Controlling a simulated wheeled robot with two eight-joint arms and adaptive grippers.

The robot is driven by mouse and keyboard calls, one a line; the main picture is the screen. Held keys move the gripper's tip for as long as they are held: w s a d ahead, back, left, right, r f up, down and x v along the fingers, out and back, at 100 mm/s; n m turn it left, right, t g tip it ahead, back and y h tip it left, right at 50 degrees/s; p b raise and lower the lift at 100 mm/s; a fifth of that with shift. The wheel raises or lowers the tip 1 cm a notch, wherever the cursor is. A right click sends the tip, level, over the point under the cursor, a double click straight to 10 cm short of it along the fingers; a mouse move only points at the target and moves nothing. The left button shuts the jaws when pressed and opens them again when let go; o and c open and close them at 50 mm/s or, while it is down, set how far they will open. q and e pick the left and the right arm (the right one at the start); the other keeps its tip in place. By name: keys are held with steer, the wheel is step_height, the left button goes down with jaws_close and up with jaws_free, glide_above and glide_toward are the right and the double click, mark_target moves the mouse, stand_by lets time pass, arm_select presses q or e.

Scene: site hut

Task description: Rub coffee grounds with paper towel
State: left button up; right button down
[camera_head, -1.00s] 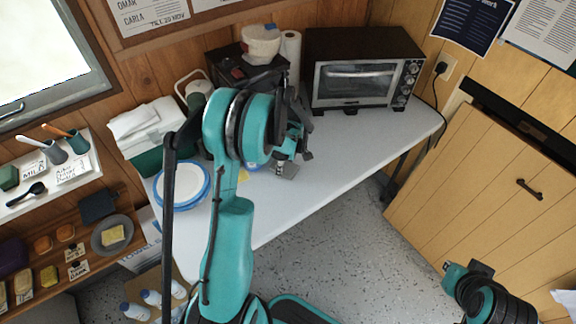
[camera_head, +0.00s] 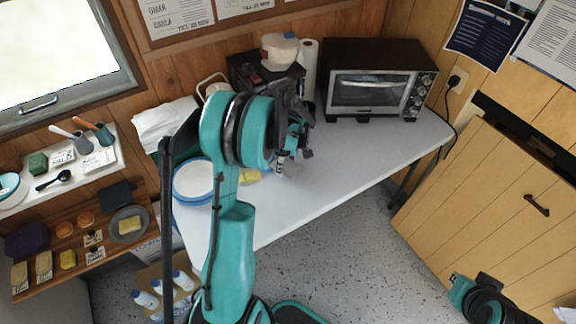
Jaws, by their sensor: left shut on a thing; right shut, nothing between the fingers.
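My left gripper (camera_head: 294,143) is over the white table (camera_head: 330,170), partly hidden by my own teal arm. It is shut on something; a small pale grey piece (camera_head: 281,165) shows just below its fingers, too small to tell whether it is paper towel. A white paper towel roll (camera_head: 310,66) stands at the back of the table, left of the toaster oven. I cannot make out coffee grounds; my arm covers part of the tabletop. A yellow item (camera_head: 249,176) lies beside the arm. At the lower right only part of my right arm shows, without its fingers.
A toaster oven (camera_head: 376,90) and a dark machine (camera_head: 240,72) with a white container (camera_head: 279,51) on top stand at the back. Blue-rimmed plates (camera_head: 190,183) and white cloths (camera_head: 162,124) are at the left. The table's right part is clear.

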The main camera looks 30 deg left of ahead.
arm_select(q)
steer(key=shift+r+p, duration=0.7)
steer(key=shift+r, duration=0.65)
steer(key=shift+d, duration=0.15)
